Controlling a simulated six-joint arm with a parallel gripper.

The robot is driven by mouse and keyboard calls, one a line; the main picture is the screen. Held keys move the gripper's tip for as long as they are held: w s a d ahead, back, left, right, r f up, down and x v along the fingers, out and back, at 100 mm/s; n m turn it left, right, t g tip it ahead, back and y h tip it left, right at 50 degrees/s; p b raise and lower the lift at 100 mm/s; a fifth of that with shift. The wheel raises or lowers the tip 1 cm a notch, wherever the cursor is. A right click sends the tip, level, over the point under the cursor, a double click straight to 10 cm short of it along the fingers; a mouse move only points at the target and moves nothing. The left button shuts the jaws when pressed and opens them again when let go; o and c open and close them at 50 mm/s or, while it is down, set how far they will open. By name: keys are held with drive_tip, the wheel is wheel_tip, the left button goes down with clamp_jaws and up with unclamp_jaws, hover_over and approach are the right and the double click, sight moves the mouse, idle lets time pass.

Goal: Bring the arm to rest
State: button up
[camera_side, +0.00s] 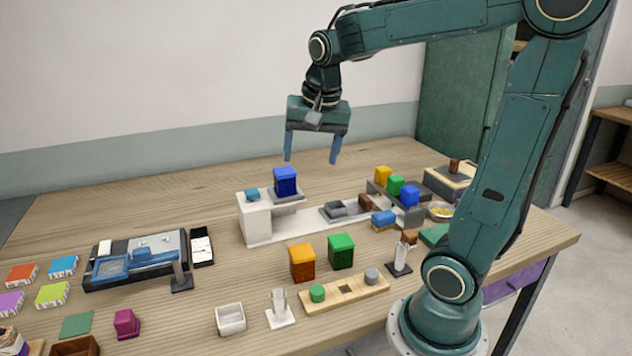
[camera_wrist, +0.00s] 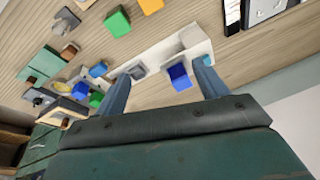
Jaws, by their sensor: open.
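My gripper (camera_side: 310,158) hangs above the far middle of the table in the side view. Its two blue fingers are spread apart with nothing between them. In the wrist view my gripper (camera_wrist: 160,82) is also open, with the fingers to either side of a blue block. That blue block (camera_side: 286,181) sits on a dark pad of the white stand (camera_side: 256,222), below and a little left of my fingers, apart from them. It shows in the wrist view (camera_wrist: 178,77) too. My arm reaches over from its base at the right.
Orange (camera_side: 302,263) and green (camera_side: 341,251) blocks stand on the table in front of the white stand. A wooden strip (camera_side: 346,291) with small pegs lies nearer. A dark tray (camera_side: 100,276) is at left. Several coloured blocks crowd the right. The space around my gripper is clear.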

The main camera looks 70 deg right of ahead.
drive_tip(key=s+a+f+n+t+y, duration=0.1)
drive_tip(key=s+a+n+t, duration=0.2)
drive_tip(key=s+a+n, duration=0.8)
drive_tip(key=shift+a+f+n+y, duration=0.2)
drive_tip(key=shift+a+n+y, duration=0.2)
drive_tip(key=shift+n, duration=0.2)
drive_tip(key=shift+s, duration=0.1)
